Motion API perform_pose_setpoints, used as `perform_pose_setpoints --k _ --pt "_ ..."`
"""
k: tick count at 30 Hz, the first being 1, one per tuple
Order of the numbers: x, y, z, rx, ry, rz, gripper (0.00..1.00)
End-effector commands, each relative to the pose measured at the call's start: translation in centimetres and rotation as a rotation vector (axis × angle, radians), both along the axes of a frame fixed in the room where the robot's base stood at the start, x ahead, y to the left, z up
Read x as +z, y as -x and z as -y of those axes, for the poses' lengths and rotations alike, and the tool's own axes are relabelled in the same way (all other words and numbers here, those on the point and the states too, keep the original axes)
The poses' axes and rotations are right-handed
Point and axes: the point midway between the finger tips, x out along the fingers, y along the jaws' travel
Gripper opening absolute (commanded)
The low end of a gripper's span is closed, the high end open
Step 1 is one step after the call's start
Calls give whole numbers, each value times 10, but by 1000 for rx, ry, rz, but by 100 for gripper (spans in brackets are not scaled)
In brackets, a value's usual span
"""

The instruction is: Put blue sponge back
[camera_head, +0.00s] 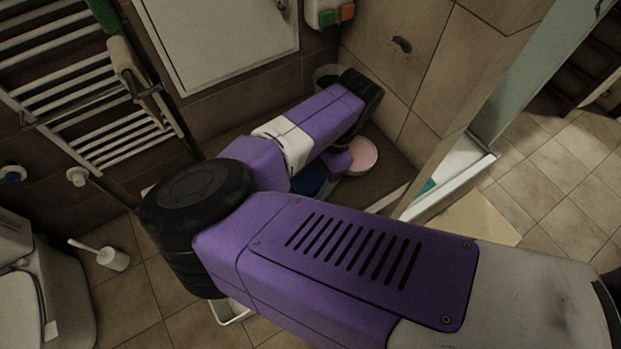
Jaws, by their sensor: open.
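I cannot make out a blue sponge for certain. A small teal-blue patch (426,187) shows at the shower edge, right of the arm; I cannot tell what it is. A dark blue round thing (307,181) lies low beside a pink bowl (361,156), partly hidden by my arm. A white wall holder (318,8) at the top carries a green block (327,17) and an orange block (347,12).
A towel radiator (85,120) with a green cloth (108,14) stands at the left. A toilet (35,290) and a white brush (112,257) are at lower left. Open tiled floor (560,190) lies at right.

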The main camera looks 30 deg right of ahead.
Motion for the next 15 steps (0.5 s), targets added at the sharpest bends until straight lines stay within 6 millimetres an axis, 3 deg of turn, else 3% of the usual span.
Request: perform_pose_setpoints --k 7,15 --pt "11 0 5 0 2 1 73" --pt "58 -1 26 -2 2 2 73"
